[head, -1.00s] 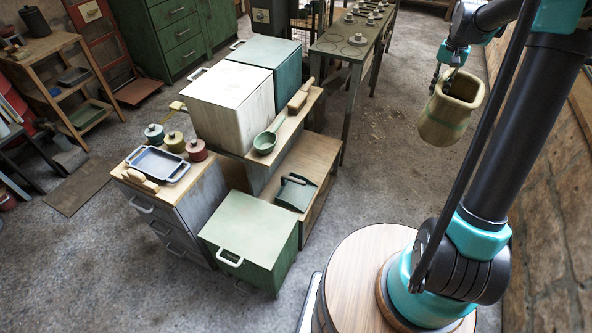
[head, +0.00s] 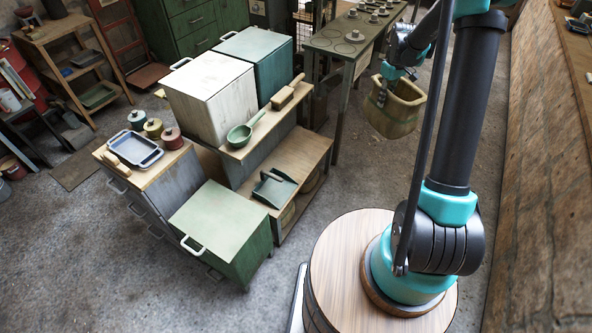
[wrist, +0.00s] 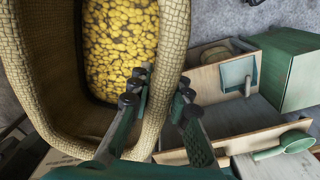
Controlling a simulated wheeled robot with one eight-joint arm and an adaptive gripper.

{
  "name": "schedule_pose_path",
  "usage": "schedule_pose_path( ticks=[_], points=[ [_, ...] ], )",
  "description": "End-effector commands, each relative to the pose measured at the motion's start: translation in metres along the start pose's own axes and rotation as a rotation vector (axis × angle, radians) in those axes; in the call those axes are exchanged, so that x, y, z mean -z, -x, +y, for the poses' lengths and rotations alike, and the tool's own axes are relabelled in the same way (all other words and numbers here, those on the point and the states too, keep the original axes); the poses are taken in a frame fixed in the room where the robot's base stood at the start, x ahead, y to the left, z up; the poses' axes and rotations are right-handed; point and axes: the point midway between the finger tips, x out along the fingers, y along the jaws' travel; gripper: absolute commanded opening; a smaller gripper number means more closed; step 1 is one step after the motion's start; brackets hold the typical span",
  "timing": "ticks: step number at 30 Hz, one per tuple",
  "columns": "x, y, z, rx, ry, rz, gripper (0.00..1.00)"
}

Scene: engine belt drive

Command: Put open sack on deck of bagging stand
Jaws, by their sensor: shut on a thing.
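The open sack (head: 397,112) is tan and woven, and hangs upright in the air right of the cabinets. In the wrist view its wide rim (wrist: 45,100) surrounds yellow, lumpy contents (wrist: 120,45). My gripper (wrist: 160,85) is shut on the sack's side wall, one finger inside and one outside. The two-level wooden stand (head: 316,152) looks like the bagging stand, though no label shows. Its lower deck (wrist: 235,118) also shows in the wrist view, below and right of the sack. The sack is apart from it.
A green dustpan (head: 273,188) lies on the lower deck. A green scoop (head: 240,136) and a brush (head: 288,93) lie on the upper level. A green cabinet (head: 222,225) stands in front. A brick wall (head: 545,170) is right.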

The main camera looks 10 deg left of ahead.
Motion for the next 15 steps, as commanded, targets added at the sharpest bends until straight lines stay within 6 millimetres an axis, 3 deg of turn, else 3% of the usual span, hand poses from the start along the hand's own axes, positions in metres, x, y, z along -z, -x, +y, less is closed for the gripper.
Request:
schedule_pose_path(
  ticks=[15],
  points=[
    [0.011, -0.100, -0.033, 0.001, 0.814, 0.013, 0.00]
  ],
)
